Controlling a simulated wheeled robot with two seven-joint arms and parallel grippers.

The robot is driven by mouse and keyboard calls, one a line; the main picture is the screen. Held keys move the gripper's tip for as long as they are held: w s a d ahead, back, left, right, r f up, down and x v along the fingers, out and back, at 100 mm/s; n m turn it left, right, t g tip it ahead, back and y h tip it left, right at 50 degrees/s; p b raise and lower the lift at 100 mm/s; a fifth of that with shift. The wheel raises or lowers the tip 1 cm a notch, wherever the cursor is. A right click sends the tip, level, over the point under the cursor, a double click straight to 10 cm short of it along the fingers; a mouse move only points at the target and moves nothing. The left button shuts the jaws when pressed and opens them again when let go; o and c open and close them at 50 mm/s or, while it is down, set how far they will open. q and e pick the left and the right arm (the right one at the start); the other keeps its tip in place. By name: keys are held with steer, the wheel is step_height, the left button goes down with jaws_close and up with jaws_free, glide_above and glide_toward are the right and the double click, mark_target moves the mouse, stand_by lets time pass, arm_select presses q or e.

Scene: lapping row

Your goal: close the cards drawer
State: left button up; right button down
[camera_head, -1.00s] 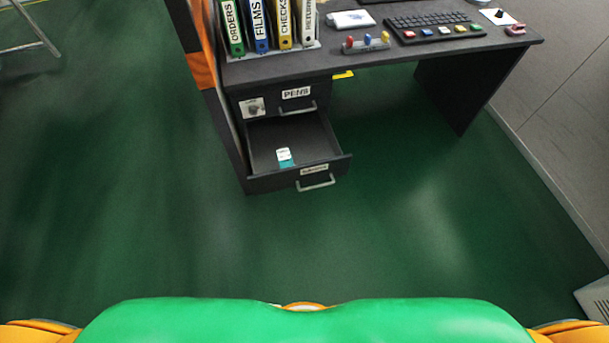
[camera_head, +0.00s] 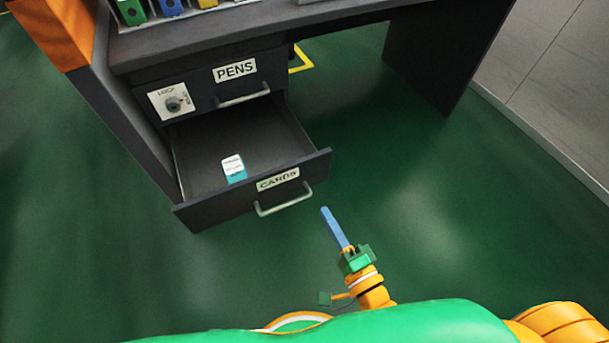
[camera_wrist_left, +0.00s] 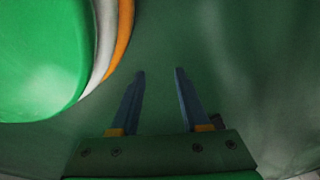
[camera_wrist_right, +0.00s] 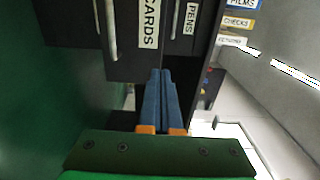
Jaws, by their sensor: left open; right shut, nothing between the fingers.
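The cards drawer (camera_head: 235,198) is pulled out of the dark desk pedestal, below the pens drawer (camera_head: 225,87). Its front bears a CARDS label and a metal handle (camera_head: 284,200). A small white and teal card box (camera_head: 233,168) lies inside it. My right gripper (camera_head: 328,213) is shut and empty, to the right of the handle and apart from it in the head view. In the right wrist view its fingers (camera_wrist_right: 161,75) point toward the drawer front with the CARDS label (camera_wrist_right: 150,22). My left gripper (camera_wrist_left: 160,72) is open and empty over green floor; the head view does not show it.
The desk top (camera_head: 210,32) with binders (camera_head: 168,6) overhangs the pedestal. The green floor (camera_head: 420,220) to the right of the drawer is clear, up to the desk's side panel (camera_head: 440,50).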

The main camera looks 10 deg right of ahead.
mark_target(298, 165)
steer(key=b+x, duration=0.2)
steer(key=x, duration=0.9)
steer(key=shift+w+a, duration=0.1)
steer(key=shift+w, duration=0.1)
steer(key=shift+w+a+b, duration=0.2)
steer(key=shift+w+b, duration=0.15)
steer(key=shift+w, duration=0.2)
arm_select(q)
steer(key=shift+w+d+f, duration=0.15)
steer(key=shift+w+d, duration=0.9)
